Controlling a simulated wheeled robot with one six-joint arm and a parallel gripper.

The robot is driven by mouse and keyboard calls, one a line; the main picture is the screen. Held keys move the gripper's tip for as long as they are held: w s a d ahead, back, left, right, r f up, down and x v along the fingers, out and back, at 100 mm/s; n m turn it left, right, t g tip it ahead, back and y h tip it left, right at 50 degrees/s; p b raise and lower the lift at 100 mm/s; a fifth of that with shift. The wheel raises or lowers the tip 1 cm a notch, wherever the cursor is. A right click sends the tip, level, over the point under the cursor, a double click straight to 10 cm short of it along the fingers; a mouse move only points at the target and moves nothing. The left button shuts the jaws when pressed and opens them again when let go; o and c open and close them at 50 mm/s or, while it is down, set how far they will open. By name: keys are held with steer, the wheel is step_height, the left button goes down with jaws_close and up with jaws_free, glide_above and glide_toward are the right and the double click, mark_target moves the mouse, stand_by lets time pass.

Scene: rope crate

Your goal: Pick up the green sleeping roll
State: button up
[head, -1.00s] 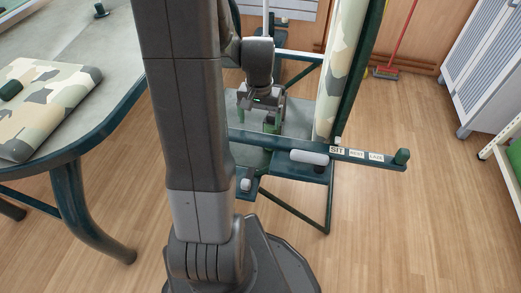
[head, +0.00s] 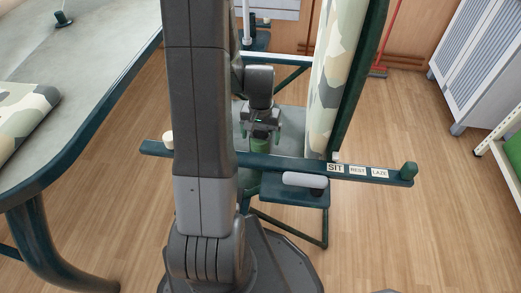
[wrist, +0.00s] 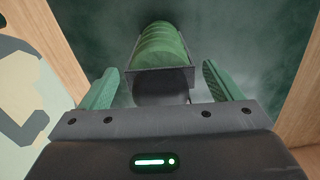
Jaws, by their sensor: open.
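The green sleeping roll (wrist: 162,45) is a ribbed green cylinder ahead of my gripper in the wrist view. A thin dark frame and a dark rounded part show at its near end. In the head view a small part of the roll (head: 259,144) shows just below my gripper (head: 261,126), above the grey seat panel. My gripper also shows in the wrist view (wrist: 164,80), with its green-padded fingers spread wide. The roll lies in line with the gap between them. No contact is visible, and the gap is empty of the green part.
A dark green crossbar (head: 275,163) labelled SIT, REST, LAZE runs in front of the seat. A camouflage-covered back panel (head: 332,85) stands close on the right. A grey table (head: 75,75) is at left. Wooden floor (head: 420,235) is clear at right.

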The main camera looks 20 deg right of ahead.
steer(key=shift+f, duration=0.9)
steer(key=shift+r, duration=0.1)
